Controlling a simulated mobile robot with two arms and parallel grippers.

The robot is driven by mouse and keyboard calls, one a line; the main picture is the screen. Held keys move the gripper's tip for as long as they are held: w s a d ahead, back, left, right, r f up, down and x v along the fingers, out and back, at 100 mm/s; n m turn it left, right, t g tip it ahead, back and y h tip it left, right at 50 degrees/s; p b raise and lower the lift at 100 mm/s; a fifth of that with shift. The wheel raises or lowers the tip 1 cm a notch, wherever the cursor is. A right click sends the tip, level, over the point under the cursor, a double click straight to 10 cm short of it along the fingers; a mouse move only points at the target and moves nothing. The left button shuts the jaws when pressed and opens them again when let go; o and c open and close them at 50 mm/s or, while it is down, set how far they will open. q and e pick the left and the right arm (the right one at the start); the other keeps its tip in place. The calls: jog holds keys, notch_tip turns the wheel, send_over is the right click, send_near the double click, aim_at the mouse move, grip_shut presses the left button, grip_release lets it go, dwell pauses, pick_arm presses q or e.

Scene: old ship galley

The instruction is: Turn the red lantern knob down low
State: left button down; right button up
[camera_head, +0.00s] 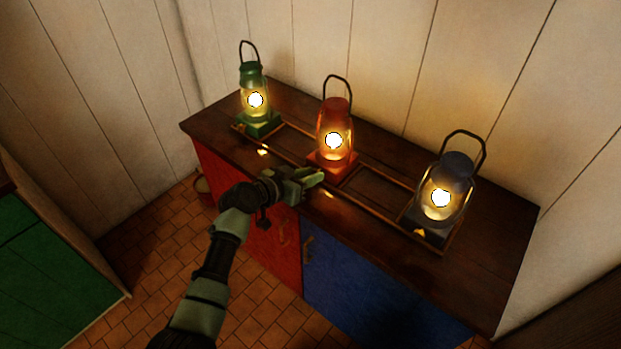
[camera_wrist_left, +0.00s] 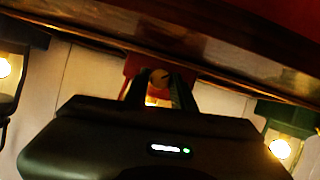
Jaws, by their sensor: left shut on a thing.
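The red lantern (camera_head: 337,106) stands upright and lit in the middle of the counter, its handle raised. Its red base also shows in the left wrist view (camera_wrist_left: 132,65), where the scene appears upside down. My left gripper (camera_head: 316,179) reaches in at the front of that base. In the wrist view its two fingers (camera_wrist_left: 160,88) are closed on a small round knob (camera_wrist_left: 158,76) at the front of the red lantern. In the head view the gripper hides this knob. I cannot read the knob's setting. My right gripper is not in view.
A lit green lantern (camera_head: 252,75) stands to the left and a lit dark lantern (camera_head: 457,168) to the right. A low rail (camera_head: 375,178) frames them on the wooden counter (camera_head: 497,215). Red (camera_head: 262,225) and blue (camera_head: 372,288) cupboard doors are below. Plank walls rise behind.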

pick_arm(q)
jog(key=shift+w+a+f+n+g+h+b, duration=0.1)
jog(key=shift+n+g+h+b, duration=0.3)
jog(key=shift+n+b, duration=0.75)
jog(key=shift+n, duration=0.05)
jog(key=c, duration=1.2)
grip_release()
jog(key=shift+o, duration=0.2)
jog(key=v, duration=0.8)
jog(key=shift+b, duration=0.35)
jog(key=shift+w, duration=0.1)
